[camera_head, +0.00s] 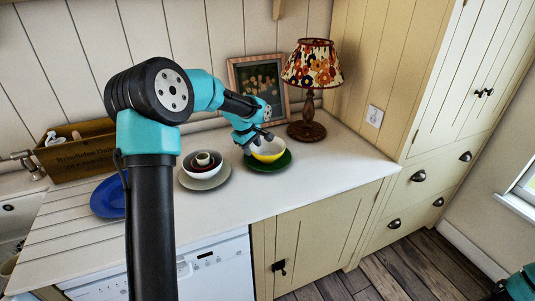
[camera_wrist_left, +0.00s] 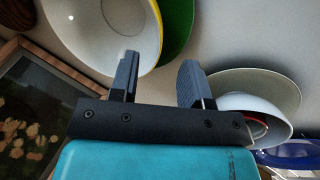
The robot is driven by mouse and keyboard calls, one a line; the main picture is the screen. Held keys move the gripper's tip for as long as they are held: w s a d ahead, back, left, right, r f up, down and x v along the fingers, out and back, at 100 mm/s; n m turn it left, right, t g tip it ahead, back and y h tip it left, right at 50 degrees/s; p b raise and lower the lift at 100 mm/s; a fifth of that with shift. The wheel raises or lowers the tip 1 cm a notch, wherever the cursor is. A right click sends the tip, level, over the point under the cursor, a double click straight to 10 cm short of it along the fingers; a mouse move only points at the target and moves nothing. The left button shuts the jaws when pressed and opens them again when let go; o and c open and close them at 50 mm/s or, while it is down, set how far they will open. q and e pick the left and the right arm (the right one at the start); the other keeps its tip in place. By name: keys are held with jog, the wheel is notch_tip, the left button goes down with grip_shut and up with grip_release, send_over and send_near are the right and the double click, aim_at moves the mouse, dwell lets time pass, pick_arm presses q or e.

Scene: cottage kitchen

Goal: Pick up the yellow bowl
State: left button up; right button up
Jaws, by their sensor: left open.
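The yellow bowl (camera_head: 269,152), yellow outside and white inside, sits on a green plate (camera_head: 281,164) on the counter. In the left wrist view the bowl (camera_wrist_left: 95,38) is at the upper left, upright, with the green plate (camera_wrist_left: 179,30) beside it. My left gripper (camera_head: 259,141) is at the bowl's near-left rim in the head view. In the left wrist view the gripper (camera_wrist_left: 158,77) is open, with one finger over the bowl's rim and the other outside it. It holds nothing. My right gripper is not in view.
A white bowl stack (camera_head: 201,171) on a pale plate stands left of the yellow bowl, with a blue plate (camera_head: 107,197) further left. A lamp (camera_head: 308,88) and a framed picture (camera_head: 259,79) stand behind. A wooden crate (camera_head: 78,153) is at the left. Counter front right is clear.

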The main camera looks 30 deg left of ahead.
aim_at(254, 153)
pick_arm(q)
jog(key=shift+x, duration=2.6)
jog(key=shift+c, duration=0.3)
grip_shut()
